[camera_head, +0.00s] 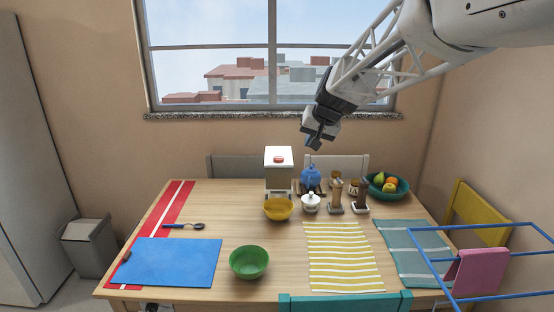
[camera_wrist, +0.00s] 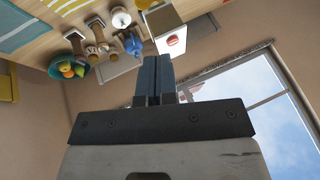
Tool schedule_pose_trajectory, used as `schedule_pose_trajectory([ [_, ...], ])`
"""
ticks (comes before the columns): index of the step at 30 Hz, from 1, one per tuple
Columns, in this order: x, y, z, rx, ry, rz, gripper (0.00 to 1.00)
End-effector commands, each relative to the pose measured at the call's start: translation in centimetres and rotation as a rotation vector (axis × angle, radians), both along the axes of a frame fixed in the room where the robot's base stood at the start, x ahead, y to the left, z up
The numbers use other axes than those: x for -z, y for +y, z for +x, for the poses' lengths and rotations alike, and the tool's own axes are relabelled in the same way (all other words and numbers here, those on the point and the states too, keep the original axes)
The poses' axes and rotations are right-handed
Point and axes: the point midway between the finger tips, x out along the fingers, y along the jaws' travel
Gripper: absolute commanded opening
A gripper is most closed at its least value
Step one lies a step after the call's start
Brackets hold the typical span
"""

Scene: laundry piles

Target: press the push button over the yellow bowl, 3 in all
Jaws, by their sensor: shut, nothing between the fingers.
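The push button (camera_head: 278,158) is a small red disc on top of a white box-shaped dispenser (camera_head: 279,174) at the back of the table. The button also shows red in the wrist view (camera_wrist: 173,40). The yellow bowl (camera_head: 277,210) sits on the table at the dispenser's front foot; its inside is too small to make out. My gripper (camera_head: 314,144) is shut and empty, above and to the right of the dispenser, apart from it. In the wrist view the closed fingers (camera_wrist: 154,62) point toward the dispenser's right-hand neighbours and the dispenser.
A blue teapot (camera_head: 311,176), a white sugar pot (camera_head: 310,203) and several wooden mills and jars stand right of the dispenser. A teal fruit bowl (camera_head: 374,192) is farther right. A green bowl (camera_head: 249,263) and blue mat (camera_head: 172,262) lie in front. The space above the dispenser is clear.

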Motion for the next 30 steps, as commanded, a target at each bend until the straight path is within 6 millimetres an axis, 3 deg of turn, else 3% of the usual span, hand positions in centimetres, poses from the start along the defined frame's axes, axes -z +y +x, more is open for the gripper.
schedule_pose_trajectory([
  [15, 1.2, 2.9, 12.2, 0.019, -0.058, 0.082, 0.0],
  [30, 4.0, 5.7, 23.3, 0.044, -0.113, 0.156, 0.0],
])
